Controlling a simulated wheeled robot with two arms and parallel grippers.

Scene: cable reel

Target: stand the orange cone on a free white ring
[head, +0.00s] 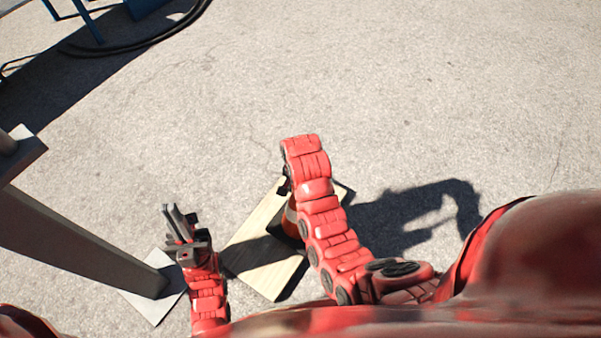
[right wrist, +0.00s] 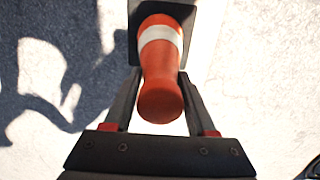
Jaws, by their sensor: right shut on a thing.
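The orange cone (right wrist: 160,85) has a white band and a dark square base at the top of the right wrist view. My right gripper (right wrist: 158,78) is shut on it, with one finger on each side of its narrow end. In the head view the cone (head: 291,222) shows only as an orange sliver, beside a pale wooden board and mostly hidden behind my right arm, which also covers my right gripper. My left gripper (head: 178,220) is left of the board, apart from the cone; its jaw gap is unclear. No white ring can be made out.
The pale wooden board (head: 268,275) lies below my right arm, partly in shadow. A grey post (head: 80,240) on a white plate (head: 150,308) stands at the left. A blue frame (head: 88,22) and dark hose (head: 150,40) are at top left. Open concrete lies ahead and right.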

